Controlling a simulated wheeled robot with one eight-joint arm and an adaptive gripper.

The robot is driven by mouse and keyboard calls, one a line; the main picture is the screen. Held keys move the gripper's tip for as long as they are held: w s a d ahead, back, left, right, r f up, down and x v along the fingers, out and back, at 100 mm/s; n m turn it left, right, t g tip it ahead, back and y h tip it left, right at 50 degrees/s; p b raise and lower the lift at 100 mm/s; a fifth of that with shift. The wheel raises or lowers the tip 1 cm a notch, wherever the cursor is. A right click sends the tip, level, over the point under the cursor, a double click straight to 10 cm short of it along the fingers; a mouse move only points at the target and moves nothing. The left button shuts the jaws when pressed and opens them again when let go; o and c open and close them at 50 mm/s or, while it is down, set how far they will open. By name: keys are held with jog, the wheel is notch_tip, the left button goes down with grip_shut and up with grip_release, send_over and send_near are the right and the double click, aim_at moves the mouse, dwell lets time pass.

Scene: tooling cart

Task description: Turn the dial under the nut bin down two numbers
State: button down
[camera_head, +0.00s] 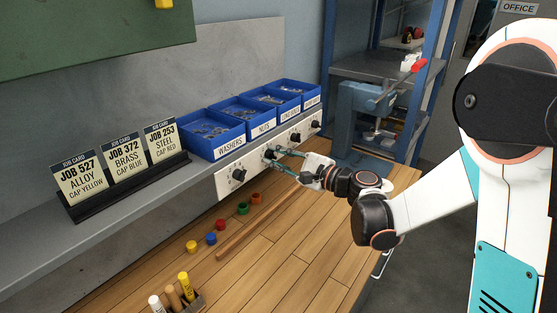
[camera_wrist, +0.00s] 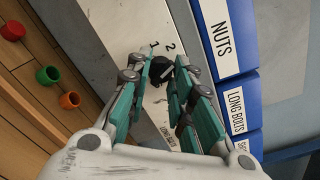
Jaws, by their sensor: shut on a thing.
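The blue nut bin (camera_head: 240,108), labelled NUTS, stands on the shelf as the second bin from the left. Its label also shows in the wrist view (camera_wrist: 221,38). The black dial (camera_head: 269,154) is on the pale panel below it, and shows between the fingers in the wrist view (camera_wrist: 162,71). The numbers 1 and 2 are readable beside the dial; its other numbers are hidden by the fingers. A light mark shows on the knob, but I cannot tell which number it points at. My gripper (camera_head: 277,161) has its teal fingers closed on the dial's two sides.
Other dials sit on the panel (camera_head: 226,187), under the washer bin (camera_head: 212,133) and the bins farther right. Job cards (camera_head: 122,155) stand on the shelf at left. Colored caps (camera_head: 242,208) and a wooden strip lie on the bench below.

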jog(key=n, duration=0.5)
jog(key=shift+n+b, duration=0.35)
jog(key=shift+n, duration=0.05)
dwell(0.4)
jog(key=c, duration=1.4)
grip_release()
jog(key=v, duration=1.2)
jog(key=shift+c, duration=0.3)
